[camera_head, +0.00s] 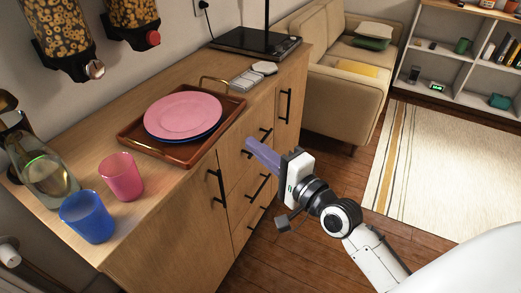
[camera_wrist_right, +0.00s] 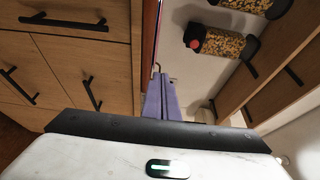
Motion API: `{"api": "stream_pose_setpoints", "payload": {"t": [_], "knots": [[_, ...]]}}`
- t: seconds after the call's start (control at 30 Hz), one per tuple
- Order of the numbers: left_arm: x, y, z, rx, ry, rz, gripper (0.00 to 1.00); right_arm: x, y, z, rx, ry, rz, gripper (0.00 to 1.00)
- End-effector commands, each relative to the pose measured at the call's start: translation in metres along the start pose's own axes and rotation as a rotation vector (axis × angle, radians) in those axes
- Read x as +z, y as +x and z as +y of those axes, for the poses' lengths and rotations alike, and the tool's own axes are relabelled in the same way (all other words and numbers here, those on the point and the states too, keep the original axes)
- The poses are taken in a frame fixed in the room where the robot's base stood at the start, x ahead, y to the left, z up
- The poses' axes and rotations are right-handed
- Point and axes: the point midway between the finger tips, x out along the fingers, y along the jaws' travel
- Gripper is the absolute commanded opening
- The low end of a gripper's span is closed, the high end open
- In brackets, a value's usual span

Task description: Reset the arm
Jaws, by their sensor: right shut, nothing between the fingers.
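My right gripper (camera_head: 262,154) has purple fingers and sits in front of the wooden cabinet (camera_head: 232,225), beside the drawer fronts and to the right of the tray. In the right wrist view its purple fingers (camera_wrist_right: 159,98) lie together with nothing between them. My right arm comes in from the lower right in the head view. My left gripper does not show in either view.
A brown tray (camera_head: 228,111) with stacked plates (camera_head: 184,115) is on the counter. A pink cup (camera_head: 122,177), a blue cup (camera_head: 87,217) and a glass jug (camera_head: 46,180) stand at the near end. Cereal dispensers (camera_head: 63,36) hang above. The floor right of the cabinet is free.

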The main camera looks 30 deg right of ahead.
Motion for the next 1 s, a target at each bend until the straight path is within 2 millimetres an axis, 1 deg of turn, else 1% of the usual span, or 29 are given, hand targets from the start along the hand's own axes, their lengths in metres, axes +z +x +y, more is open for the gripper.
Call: {"api": "stream_pose_setpoints", "payload": {"t": [0.07,0.2,0.63,0.73,0.77,0.87,0.9,0.97,1.0], "knots": [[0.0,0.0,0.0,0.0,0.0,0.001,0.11,0.0,-0.007,0.001,0.002,-0.001,-0.001,0.0],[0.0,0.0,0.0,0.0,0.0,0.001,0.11,0.0,-0.012,-0.001,-0.001,-0.002,-0.001,0.0],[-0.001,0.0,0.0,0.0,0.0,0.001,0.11,0.0,-0.012,-0.001,-0.001,-0.001,0.0,0.0],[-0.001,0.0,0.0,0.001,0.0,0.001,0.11,0.002,-0.014,0.006,0.015,-0.025,-0.003,0.0],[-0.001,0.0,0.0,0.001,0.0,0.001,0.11,0.004,-0.015,0.013,0.03,-0.047,-0.005,0.0],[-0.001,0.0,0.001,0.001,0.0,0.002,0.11,0.017,-0.027,0.05,0.118,-0.197,-0.026,0.0],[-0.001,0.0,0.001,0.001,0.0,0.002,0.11,0.025,-0.035,0.071,0.168,-0.288,-0.046,0.0],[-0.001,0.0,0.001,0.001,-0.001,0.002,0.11,0.038,-0.052,0.107,0.252,-0.45,-0.09,0.0],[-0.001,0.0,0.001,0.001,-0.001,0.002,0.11,0.047,-0.066,0.132,0.308,-0.564,-0.129,0.0]]}}
